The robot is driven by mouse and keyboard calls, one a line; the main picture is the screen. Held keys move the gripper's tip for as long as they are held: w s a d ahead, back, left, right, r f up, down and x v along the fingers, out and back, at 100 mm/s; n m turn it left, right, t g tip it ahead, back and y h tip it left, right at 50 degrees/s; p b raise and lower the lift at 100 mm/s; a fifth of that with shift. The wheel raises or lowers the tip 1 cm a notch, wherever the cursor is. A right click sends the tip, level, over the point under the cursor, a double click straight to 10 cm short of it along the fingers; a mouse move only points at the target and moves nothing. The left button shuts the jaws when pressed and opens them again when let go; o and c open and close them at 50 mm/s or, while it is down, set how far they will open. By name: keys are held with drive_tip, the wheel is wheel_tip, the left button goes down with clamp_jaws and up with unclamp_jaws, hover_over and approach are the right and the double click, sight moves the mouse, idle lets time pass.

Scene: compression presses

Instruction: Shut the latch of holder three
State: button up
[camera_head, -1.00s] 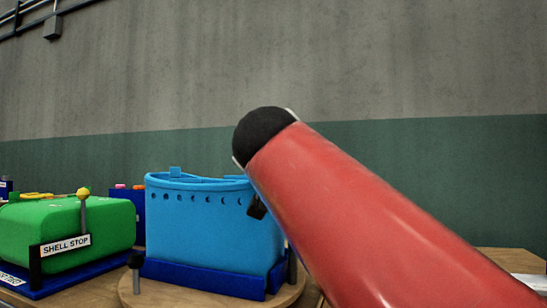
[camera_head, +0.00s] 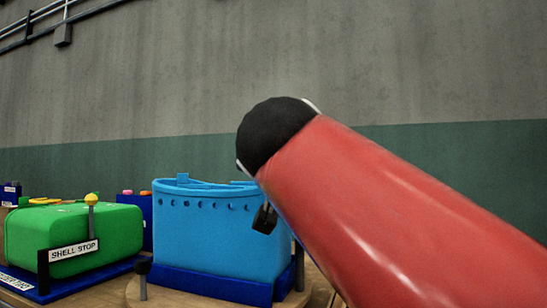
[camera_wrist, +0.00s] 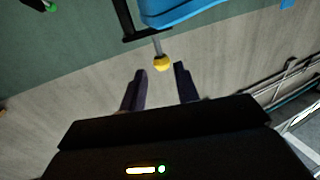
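A blue curved holder (camera_head: 217,228) with a row of small holes stands on a dark blue base on a round wooden board in the head view. No number is readable on it. In the wrist view, part of a blue body (camera_wrist: 185,10) is at the top edge, with a grey rod ending in a yellow ball knob (camera_wrist: 162,63) beside it. My gripper (camera_wrist: 160,74) is open. The knob appears between its fingertips in the picture; whether it is level with them in depth I cannot tell. In the head view my red arm hides the gripper and the holder's right side.
A green rounded press (camera_head: 75,232) with a yellow-knobbed lever (camera_head: 91,200) and a "SHELL STOP" sign (camera_head: 74,251) stands left of the holder. More coloured parts lie behind it. A short black-topped post (camera_head: 143,275) stands at the board's front left. The wall is behind.

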drive_tip(key=shift+w+d+p, duration=0.15)
drive_tip(key=shift+w+p, duration=0.3)
drive_tip(key=shift+w, duration=1.45)
drive_tip(key=shift+w+d+p, duration=0.1)
drive_tip(key=shift+w+p, duration=0.3)
drive_tip(key=shift+w, duration=1.45)
